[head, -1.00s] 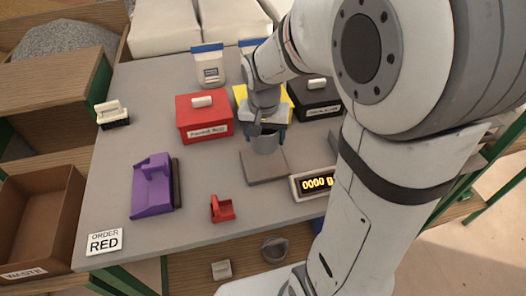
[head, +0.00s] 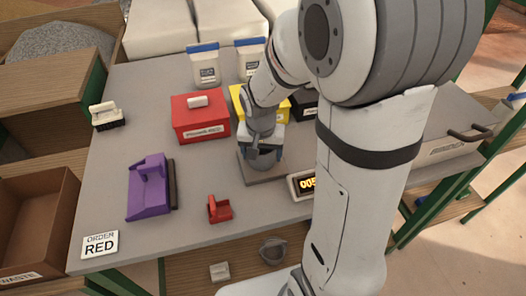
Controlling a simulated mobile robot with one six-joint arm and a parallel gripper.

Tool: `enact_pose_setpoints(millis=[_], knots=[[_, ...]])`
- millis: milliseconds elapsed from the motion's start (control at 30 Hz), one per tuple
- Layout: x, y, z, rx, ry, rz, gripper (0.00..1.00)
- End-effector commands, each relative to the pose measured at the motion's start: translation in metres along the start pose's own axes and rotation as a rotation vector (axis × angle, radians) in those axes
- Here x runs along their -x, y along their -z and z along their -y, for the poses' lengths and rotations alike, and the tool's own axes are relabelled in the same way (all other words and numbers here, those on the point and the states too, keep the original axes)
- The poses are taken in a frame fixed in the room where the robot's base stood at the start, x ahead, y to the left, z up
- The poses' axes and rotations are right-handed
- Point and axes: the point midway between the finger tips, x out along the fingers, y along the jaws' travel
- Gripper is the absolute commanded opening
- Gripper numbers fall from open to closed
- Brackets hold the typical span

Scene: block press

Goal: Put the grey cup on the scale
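The grey cup (head: 262,160) stands on the flat grey plate of the scale (head: 247,173), upright as far as I can see. My gripper (head: 264,150) is right above and around the cup, with its fingers at the cup's sides near the rim. Whether the fingers press on the cup or stand apart from it is too small to tell.
A red box (head: 201,121) and a yellow box (head: 238,96) stand behind. An "ORDER RED" card (head: 100,244) is at the front left. The table's left middle is clear.

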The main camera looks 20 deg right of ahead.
Motion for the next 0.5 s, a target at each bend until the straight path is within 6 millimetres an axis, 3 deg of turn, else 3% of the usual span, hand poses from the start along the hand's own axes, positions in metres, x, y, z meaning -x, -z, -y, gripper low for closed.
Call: enact_pose_setpoints(millis=[200,500], knots=[[0.0005,0.0000,0.0003,0.001,0.000,0.000,0.90],[0.0057,0.0007,0.0006,0.001,0.000,0.000,0.90]])
